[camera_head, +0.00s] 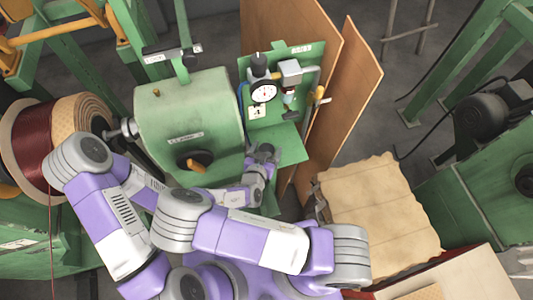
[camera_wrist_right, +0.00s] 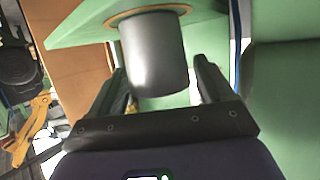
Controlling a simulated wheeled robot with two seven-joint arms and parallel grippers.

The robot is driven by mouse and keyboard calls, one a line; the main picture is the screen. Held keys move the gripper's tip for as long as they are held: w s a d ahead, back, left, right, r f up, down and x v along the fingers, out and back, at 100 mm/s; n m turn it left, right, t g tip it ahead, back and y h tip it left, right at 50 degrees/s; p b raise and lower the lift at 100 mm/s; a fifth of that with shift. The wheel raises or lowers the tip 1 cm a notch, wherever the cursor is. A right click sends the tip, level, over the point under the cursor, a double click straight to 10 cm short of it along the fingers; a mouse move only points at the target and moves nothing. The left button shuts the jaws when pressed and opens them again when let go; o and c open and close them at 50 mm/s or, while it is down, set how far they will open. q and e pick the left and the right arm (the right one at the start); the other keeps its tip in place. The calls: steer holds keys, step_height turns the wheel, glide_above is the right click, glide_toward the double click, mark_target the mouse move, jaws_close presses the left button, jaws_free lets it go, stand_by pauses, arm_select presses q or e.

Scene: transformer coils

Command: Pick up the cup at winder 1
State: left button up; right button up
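A plain grey cup (camera_wrist_right: 155,55) shows in the right wrist view, its rounded end toward the camera and its other end at a tan round coaster (camera_wrist_right: 150,12) on a green shelf (camera_wrist_right: 80,25). My right gripper (camera_wrist_right: 165,85) is open, with one dark finger on either side of the cup and a gap visible beside the right finger. Whether either finger touches the cup cannot be told. In the head view my right gripper (camera_head: 262,155) is at the green shelf (camera_head: 290,150) of the winder; the cup is hard to make out there.
A green panel with a gauge (camera_head: 264,93) stands behind the shelf, and a green machine housing (camera_head: 190,115) is close on its left. Wooden boards (camera_head: 345,95) stand at right. A dark red wire spool (camera_head: 40,150) is at far left.

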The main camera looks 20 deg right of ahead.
steer(key=c, duration=0.8)
